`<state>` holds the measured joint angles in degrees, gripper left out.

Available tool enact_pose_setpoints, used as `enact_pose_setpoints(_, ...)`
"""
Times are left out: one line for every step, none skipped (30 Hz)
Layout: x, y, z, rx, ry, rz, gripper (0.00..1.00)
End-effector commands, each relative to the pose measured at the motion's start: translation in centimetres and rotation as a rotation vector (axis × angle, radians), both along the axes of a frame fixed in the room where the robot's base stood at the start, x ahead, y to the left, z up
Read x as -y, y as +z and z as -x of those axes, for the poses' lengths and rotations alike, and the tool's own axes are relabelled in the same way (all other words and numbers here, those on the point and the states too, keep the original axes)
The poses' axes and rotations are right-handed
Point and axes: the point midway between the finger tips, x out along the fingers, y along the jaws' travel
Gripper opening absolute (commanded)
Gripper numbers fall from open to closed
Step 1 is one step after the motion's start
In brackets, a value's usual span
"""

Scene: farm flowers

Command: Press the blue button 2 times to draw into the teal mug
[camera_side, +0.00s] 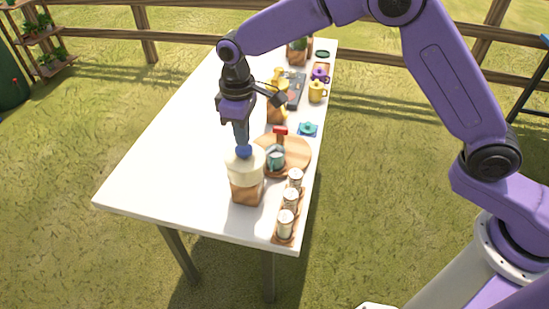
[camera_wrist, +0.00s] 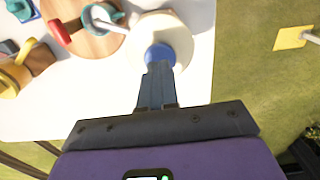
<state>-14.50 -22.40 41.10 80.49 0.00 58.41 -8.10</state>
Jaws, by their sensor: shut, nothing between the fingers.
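The blue button (camera_side: 243,151) is on top of a cream and wood dispenser (camera_side: 246,183) near the front of the table. In the wrist view the blue button (camera_wrist: 159,54) shows at the fingertips, on the round cream top (camera_wrist: 178,28). My gripper (camera_side: 242,143) is shut and points down. Its tips are at the button and seem to touch it, hiding part of it. The teal mug (camera_side: 275,158) stands upright on a round wooden board, right of the dispenser. It also shows in the wrist view (camera_wrist: 100,16), with the grey spout above it. Its contents cannot be made out.
Three cans (camera_side: 291,199) stand in a wooden tray along the right edge. Yellow mug (camera_side: 317,92), teal item (camera_side: 308,129) and other items are farther back. The table's left side is clear.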

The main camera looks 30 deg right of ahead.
Motion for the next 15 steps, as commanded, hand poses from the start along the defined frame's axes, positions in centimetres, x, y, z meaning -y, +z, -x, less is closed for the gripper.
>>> enact_pose_setpoints(0.0, 0.0, 0.0, 0.000, 0.000, 0.000, 0.00)
enact_pose_setpoints(0.0, 0.0, 0.0, 0.000, 0.000, 0.000, 0.00)
enact_pose_setpoints(0.0, 0.1, 0.0, 0.001, 0.000, -0.001, 0.00)
enact_pose_setpoints(0.0, 0.3, 0.0, 0.001, 0.000, -0.001, 0.00)
enact_pose_setpoints(0.0, 0.5, 0.0, 0.001, 0.000, -0.001, 0.00)
enact_pose_setpoints(0.0, 0.8, 0.0, 0.002, 0.000, -0.002, 0.00)
enact_pose_setpoints(0.0, 1.1, 0.0, 0.002, 0.000, -0.002, 0.00)
enact_pose_setpoints(0.0, 1.3, 0.0, 0.002, 0.000, -0.002, 0.00)
enact_pose_setpoints(0.0, 1.7, -0.1, 0.004, 0.000, -0.002, 0.00)
enact_pose_setpoints(0.0, 1.9, -0.1, 0.003, 0.000, -0.003, 0.00)
enact_pose_setpoints(0.0, 2.2, 0.0, 0.002, 0.000, -0.002, 0.00)
enact_pose_setpoints(0.0, 2.5, 0.0, 0.001, 0.000, -0.001, 0.00)
enact_pose_setpoints(0.0, 2.8, 0.0, 0.002, 0.000, -0.002, 0.00)
enact_pose_setpoints(0.0, 3.0, 0.0, 0.002, 0.000, -0.002, 0.00)
enact_pose_setpoints(0.0, 3.4, 0.0, 0.002, 0.000, -0.002, 0.00)
